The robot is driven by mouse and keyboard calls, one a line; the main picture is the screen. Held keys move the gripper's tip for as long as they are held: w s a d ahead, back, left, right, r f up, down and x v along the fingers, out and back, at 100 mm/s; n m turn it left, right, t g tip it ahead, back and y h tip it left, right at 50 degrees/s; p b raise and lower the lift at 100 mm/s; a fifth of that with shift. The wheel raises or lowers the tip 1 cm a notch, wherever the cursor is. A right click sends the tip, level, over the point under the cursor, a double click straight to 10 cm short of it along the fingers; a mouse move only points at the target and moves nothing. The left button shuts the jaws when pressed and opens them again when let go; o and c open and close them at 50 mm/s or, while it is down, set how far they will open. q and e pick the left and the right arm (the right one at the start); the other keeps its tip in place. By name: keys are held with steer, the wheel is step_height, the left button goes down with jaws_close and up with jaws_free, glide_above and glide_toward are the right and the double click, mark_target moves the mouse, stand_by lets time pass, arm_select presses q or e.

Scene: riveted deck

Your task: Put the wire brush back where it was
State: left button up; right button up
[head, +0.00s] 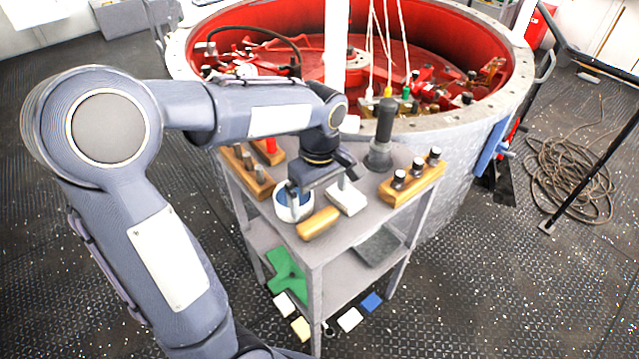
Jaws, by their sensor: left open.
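A tan wooden block with rounded ends (318,223) lies near the front edge of the small grey table. It may be the wire brush, but I see no bristles from here. My left gripper (318,193) points down over the table, just behind this block, with its fingers apart and nothing visible between them. Its left finger overlaps a white-rimmed blue pot (283,207) in the picture; I cannot tell if they touch. A pale flat block (347,200) lies by its right finger. My right gripper is out of view.
A wooden rack with dark-capped pegs (412,184) stands at the table's right, a dark cylinder (381,135) behind, and wooden peg blocks (250,175) at left. The lower shelf holds a green piece (286,275). A large red-lined round housing (480,125) stands behind.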

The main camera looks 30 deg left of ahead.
arm_select(q)
steer(key=s+d+r+m+t+h, duration=0.1)
steer(key=s+d+m+t+h, duration=0.1)
steer(key=s+m, duration=0.4)
steer(key=s+d+r+m+t+h, duration=0.1)
steer(key=s+d+m+t, duration=0.1)
steer(key=s+m, duration=0.4)
steer(key=s+t, duration=0.1)
steer(key=s, duration=0.3)
steer(key=shift+s+r+t+h, duration=0.3)
steer(key=shift+s+h, duration=0.1)
steer(key=shift+a, duration=0.1)
stand_by(0.4)
